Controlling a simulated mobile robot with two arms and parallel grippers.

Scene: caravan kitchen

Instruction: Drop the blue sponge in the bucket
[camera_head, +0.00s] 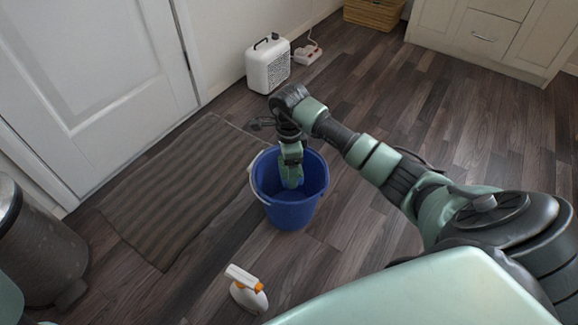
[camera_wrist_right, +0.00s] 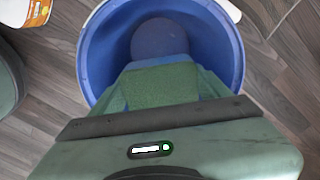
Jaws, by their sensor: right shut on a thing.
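The blue bucket (camera_head: 290,213) stands upright on the floor in the middle of the head view. My right gripper (camera_head: 291,180) points down inside its opening, below the rim. In the right wrist view the bucket's rim (camera_wrist_right: 88,62) surrounds the gripper's end. The gripper is shut on the sponge (camera_wrist_right: 160,86), which shows a green rough face and a blue edge. In the head view the sponge is mostly hidden by the gripper, and I cannot tell whether it touches the bucket's floor. My left gripper is not in view.
A white canister (camera_head: 268,65) stands behind. The floor (camera_head: 480,130) at right is clear.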

